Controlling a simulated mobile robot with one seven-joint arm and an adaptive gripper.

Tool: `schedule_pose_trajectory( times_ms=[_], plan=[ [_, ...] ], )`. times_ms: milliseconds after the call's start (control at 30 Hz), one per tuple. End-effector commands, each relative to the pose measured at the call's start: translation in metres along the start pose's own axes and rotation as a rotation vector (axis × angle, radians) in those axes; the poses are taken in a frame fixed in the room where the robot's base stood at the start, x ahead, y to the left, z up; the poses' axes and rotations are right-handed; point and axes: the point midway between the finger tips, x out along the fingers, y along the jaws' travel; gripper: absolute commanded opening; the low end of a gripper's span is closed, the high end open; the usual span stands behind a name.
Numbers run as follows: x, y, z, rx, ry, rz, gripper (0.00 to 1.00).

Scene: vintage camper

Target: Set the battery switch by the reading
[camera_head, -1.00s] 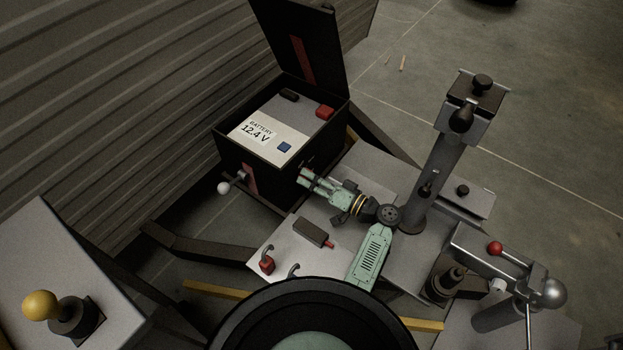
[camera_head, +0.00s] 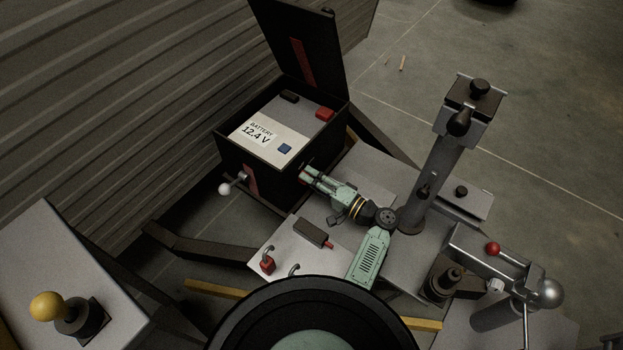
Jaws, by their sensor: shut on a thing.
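The black battery box (camera_head: 266,182) stands open at the middle, its lid (camera_head: 299,45) raised. The battery label (camera_head: 266,138) on top reads "BATTERY 12.4 V". My gripper (camera_head: 305,173) is at the box's right-hand front face, pointing left and shut on a small part there. This part appears to be the battery switch; the fingers hide most of it, so its setting cannot be read. A red terminal (camera_head: 325,114), a dark terminal (camera_head: 289,96) and a blue square (camera_head: 285,148) show on the battery top.
A white-knobbed lever (camera_head: 226,188) sticks out from the box's left front. A pale plate (camera_head: 283,255) with a dark block (camera_head: 312,232) and a red padlock (camera_head: 267,264) lies below my gripper. A grey post (camera_head: 440,165) stands right of my arm. A yellow knob (camera_head: 46,306) is lower left.

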Motion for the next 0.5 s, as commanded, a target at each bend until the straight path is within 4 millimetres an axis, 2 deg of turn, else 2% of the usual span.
schedule_pose_trajectory(
  times_ms=[400,433,500],
  plan=[
    [-0.0004,0.0000,-0.0005,0.005,0.002,0.000,0.07],
    [-0.0004,0.0000,-0.0005,0.005,0.002,0.000,0.37],
    [-0.0004,0.0000,-0.0004,0.005,0.002,0.000,0.42]
  ],
)
